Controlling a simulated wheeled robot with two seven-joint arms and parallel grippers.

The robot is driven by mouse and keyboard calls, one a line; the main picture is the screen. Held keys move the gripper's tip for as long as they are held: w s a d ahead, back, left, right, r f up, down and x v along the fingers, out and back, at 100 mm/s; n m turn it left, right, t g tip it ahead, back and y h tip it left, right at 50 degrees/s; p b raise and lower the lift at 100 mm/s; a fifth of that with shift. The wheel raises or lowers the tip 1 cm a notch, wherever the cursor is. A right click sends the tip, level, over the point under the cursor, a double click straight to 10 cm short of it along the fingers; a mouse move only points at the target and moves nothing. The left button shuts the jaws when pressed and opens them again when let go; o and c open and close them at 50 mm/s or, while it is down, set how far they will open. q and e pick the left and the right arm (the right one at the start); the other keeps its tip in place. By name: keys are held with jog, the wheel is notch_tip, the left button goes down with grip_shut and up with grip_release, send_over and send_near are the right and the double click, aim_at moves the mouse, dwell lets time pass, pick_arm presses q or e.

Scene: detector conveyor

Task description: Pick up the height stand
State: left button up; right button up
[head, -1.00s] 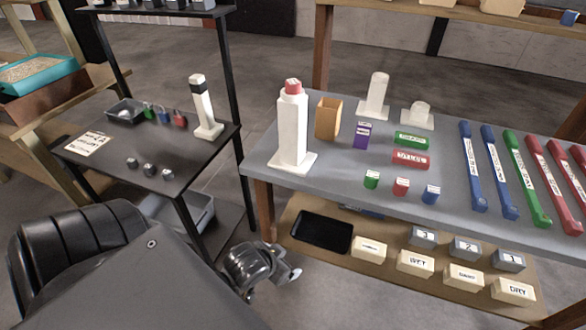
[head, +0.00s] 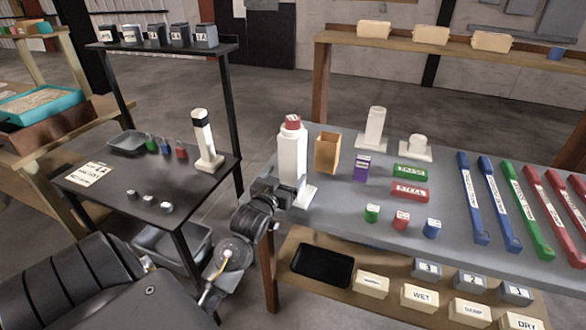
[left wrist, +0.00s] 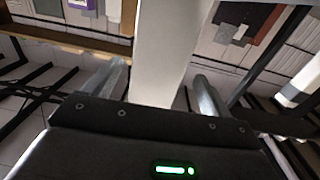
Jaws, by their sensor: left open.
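The tall white height stand (head: 292,153) stands upright on its square base at the left end of the grey table, with a red-topped piece on top. My left gripper (head: 298,196) is open, low at the stand's front, hiding part of its lower post and base. In the left wrist view, the white post (left wrist: 160,50) rises between the two spread fingers of my left gripper (left wrist: 160,88), with gaps on both sides. Two shorter white stands (head: 375,128) (head: 415,148) are farther back. My right gripper is not in view.
A tan box (head: 328,152) and a purple box (head: 361,168) stand right of the stand. Small colored blocks and long colored bars lie farther right. A black table (head: 130,178) at left holds another white post with a black band (head: 205,140). A lower shelf holds a black tray (head: 321,265).

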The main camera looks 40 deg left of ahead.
pick_arm(q)
jog(key=shift+x, duration=0.95)
jog(key=shift+w+a+r+p, duration=0.1)
jog(key=shift+w+p, duration=0.25)
jog(key=shift+w, duration=0.05)
jog(key=p+x, duration=0.1)
jog(key=x, duration=0.3)
jog(key=shift+w, duration=0.25)
jog(key=shift+s, duration=0.1)
jog(key=shift+c, duration=0.2)
jog(key=c, duration=1.3)
jog(key=shift+c, duration=0.2)
